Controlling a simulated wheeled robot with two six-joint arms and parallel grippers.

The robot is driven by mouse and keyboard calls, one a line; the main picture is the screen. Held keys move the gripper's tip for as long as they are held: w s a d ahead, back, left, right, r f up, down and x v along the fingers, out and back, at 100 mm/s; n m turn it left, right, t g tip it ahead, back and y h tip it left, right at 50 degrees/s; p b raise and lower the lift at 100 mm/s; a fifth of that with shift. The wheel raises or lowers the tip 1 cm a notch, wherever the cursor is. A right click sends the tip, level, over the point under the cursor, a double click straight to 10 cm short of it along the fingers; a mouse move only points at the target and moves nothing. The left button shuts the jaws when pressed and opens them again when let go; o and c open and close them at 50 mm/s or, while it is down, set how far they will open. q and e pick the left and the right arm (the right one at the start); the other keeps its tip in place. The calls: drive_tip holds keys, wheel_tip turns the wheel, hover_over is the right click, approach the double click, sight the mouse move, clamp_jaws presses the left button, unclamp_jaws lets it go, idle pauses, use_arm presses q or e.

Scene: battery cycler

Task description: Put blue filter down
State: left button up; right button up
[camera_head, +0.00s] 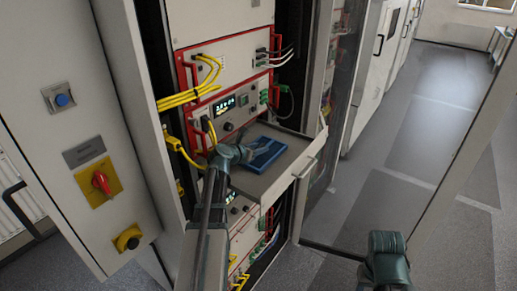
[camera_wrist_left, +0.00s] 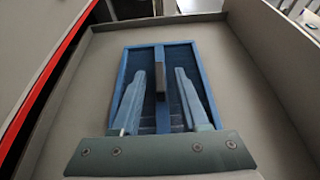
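The blue filter (camera_head: 264,152) lies flat in the pulled-out grey drawer (camera_head: 296,158) of the rack. In the left wrist view the blue filter (camera_wrist_left: 186,52) is a rectangular panel with an upright dark handle (camera_wrist_left: 159,72) along its middle. My left gripper (camera_head: 252,154) is over the filter. In the left wrist view its two fingers (camera_wrist_left: 160,78) stand apart, one on each side of the handle, with a gap on both sides. They hide part of the filter's near half. Only a teal joint of my right arm shows at the lower right; its gripper fingers are not visible.
The drawer's raised walls and front handle (camera_head: 308,168) surround the filter. Yellow cables (camera_head: 190,97) hang left of the drawer. A glass door (camera_head: 338,75) stands open to the right. A side panel carries a red switch (camera_head: 101,182). Floor (camera_head: 405,140) at right is clear.

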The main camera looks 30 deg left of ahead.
use_arm(q)
drive_tip(key=shift+r, duration=0.1)
drive_tip(key=shift+s+r+p, duration=0.25)
drive_tip(key=shift+s+p, duration=0.05)
drive_tip(key=shift+p, duration=0.05)
drive_tip(key=p+v, duration=0.4)
drive_tip(key=v, duration=0.7)
drive_tip(key=shift+s, duration=0.2)
